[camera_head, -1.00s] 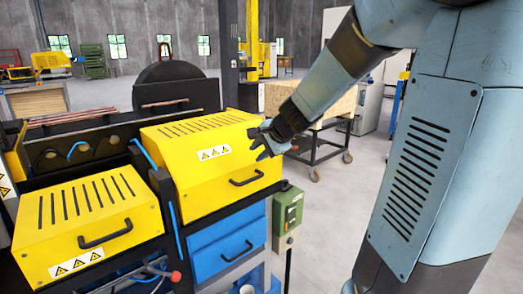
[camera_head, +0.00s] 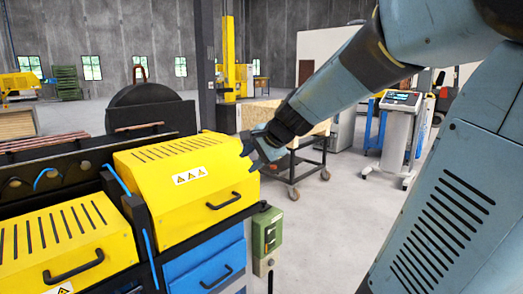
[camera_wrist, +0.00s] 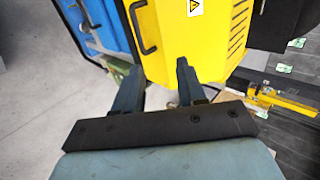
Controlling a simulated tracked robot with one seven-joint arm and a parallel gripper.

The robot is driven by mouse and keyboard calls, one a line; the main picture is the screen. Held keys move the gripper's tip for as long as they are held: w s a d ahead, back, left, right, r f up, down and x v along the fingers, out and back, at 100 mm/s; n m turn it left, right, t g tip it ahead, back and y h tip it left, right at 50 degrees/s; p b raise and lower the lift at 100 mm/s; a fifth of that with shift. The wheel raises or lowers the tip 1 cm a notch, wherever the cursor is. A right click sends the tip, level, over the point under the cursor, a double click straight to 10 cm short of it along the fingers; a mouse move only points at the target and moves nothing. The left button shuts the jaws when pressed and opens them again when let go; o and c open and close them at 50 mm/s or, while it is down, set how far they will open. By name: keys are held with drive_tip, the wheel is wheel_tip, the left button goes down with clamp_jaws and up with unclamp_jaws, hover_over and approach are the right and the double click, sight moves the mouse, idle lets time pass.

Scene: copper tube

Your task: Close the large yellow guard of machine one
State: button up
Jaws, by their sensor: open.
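The large yellow guard (camera_head: 185,180) has slots on top, a warning label and a black handle (camera_head: 223,201) on its front. It sits down over the machine above a blue drawer front (camera_head: 207,266). My gripper (camera_head: 250,151) is at the guard's upper right side, close to it; I cannot tell if it touches. In the wrist view my gripper (camera_wrist: 157,84) has its two fingers apart with nothing between them. The guard (camera_wrist: 190,40) lies just beyond the fingertips there, with its handle (camera_wrist: 143,28) to the upper left.
A smaller yellow guard (camera_head: 68,240) with its own handle is at the lower left. A green control box (camera_head: 267,232) stands right of the machine. A wheeled cart (camera_head: 296,160) and a screen stand (camera_head: 396,135) are behind. Grey floor is clear between them.

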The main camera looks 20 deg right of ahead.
drive_tip(key=shift+v, duration=2.6)
drive_tip(key=s+a+f+n+g+h, duration=0.1)
drive_tip(key=s+a+f+n, duration=0.1)
drive_tip(key=s+n, duration=0.4)
drive_tip(key=s+a+f+n+g+h, duration=0.2)
drive_tip(key=s+n, duration=0.5)
drive_tip(key=s, duration=0.4)
drive_tip(key=shift+a+f+n, duration=0.3)
drive_tip(key=shift+a+f, duration=0.3)
drive_tip(key=shift+a, duration=0.15)
